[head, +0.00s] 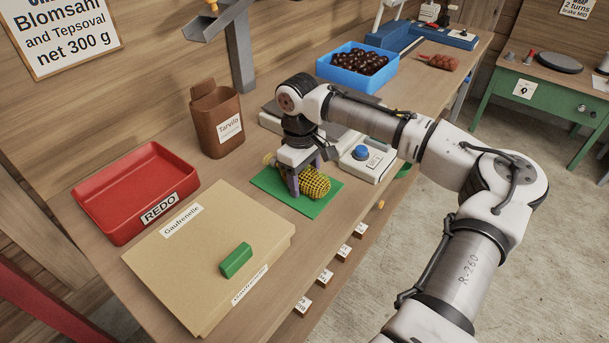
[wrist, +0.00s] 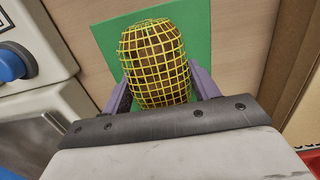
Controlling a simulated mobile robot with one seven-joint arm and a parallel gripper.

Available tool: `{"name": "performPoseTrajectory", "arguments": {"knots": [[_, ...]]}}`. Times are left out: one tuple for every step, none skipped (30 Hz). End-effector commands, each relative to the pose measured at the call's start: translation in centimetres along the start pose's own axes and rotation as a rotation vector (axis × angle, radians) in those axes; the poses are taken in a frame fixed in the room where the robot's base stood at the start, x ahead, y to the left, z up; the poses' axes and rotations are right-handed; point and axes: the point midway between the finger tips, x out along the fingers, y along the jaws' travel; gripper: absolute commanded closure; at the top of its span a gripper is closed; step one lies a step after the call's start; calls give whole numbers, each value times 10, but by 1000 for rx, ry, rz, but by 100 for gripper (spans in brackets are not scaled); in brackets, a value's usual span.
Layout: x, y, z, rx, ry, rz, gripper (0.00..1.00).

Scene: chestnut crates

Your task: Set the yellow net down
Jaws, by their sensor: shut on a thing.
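The yellow net (head: 314,184) is a rounded yellow mesh bag with brown contents. It is at the green mat (head: 270,181) on the workbench, and I cannot tell whether it touches the mat. In the wrist view the yellow net (wrist: 154,62) lies between the two purple fingers of my gripper (wrist: 162,92), with the green mat (wrist: 200,28) behind it. My gripper (head: 304,182) is shut on the net and points down over the mat. The finger tips are partly hidden by the net.
A scale with a blue button (head: 361,153) stands right of the mat. A brown Tarvilo holder (head: 208,105), red REDO tray (head: 92,205) and cardboard stack (head: 190,280) with a green block (head: 236,260) are left. A blue crate (head: 335,72) of chestnuts and a reddish net (head: 437,62) stand farther back.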

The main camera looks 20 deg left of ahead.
Motion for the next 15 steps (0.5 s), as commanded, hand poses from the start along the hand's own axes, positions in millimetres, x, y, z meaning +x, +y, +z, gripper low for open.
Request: {"name": "performPoseTrajectory", "arguments": {"knots": [[1, 0, 0, 0, 0, -1, 39], [1, 0, 0, 0, 0, 0, 35], [1, 0, 0, 0, 0, 0, 30], [1, 0, 0, 0, 0, 0, 26], [1, 0, 0, 0, 0, 0, 22], [1, 0, 0, 0, 0, 0, 18], [1, 0, 0, 0, 0, -1, 18], [1, 0, 0, 0, 0, -1, 18], [1, 0, 0, 0, 0, -1, 18], [1, 0, 0, 0, 0, -1, 18], [1, 0, 0, 0, 0, -1, 18], [1, 0, 0, 0, 0, -1, 18], [1, 0, 0, 0, 0, -1, 18], [0, 0, 0, 0, 0, 0, 18], [0, 0, 0, 0, 0, 0, 18]]}}
